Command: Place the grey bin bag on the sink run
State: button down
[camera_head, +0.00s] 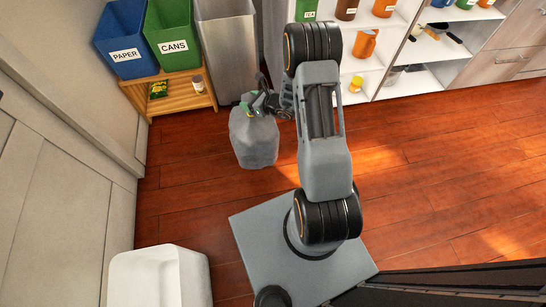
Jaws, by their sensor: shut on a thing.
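The grey bin bag (254,142) is a rounded, translucent grey sack with a gathered top and a small green and yellow bit at its neck. My gripper (252,106) is shut on the neck of the bag. The bag hangs below the gripper, in front of the metal bin; I cannot tell whether its bottom touches the floor. The gripper's fingers are small and partly merge with the bag's top. No sink run can be made out in this view.
A blue PAPER bin (127,38) and green CANS bin (171,32) stand on a wooden stand (186,101). A tall steel bin (228,52) is beside them. White shelves (400,52) hold jars. A white container (159,278) stands lower left. The wooden floor (430,170) is clear at right.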

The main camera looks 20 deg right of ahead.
jog(key=shift+w+f+b, duration=0.2)
jog(key=shift+f+b, duration=0.25)
jog(key=shift+f, duration=0.35)
jog(key=shift+d+f, duration=0.25)
jog(key=d+f+b, duration=0.1)
jog(key=d, duration=0.2)
jog(key=w+d+f+b, duration=0.1)
jog(key=d, duration=0.1)
jog(key=d+f+b, duration=0.1)
jog(key=d+f, duration=0.1)
jog(key=d, duration=0.1)
jog(key=shift+w+d+f, duration=0.1)
jog(key=shift+w+d, duration=0.15)
jog(key=shift+d, duration=0.1)
jog(key=d+f+b, duration=0.2)
jog(key=d+f, duration=0.2)
jog(key=shift+w+f, duration=0.35)
jog(key=shift+d+f+b, duration=0.2)
jog(key=shift+f+b, duration=0.4)
jog(key=shift+f, duration=0.4)
jog(key=shift+d+f+b, duration=0.2)
jog(key=shift+f+b, duration=0.4)
jog(key=shift+f, duration=0.5)
jog(key=shift+c, duration=1.8)
grip_release()
jog(key=shift+f, duration=0.1)
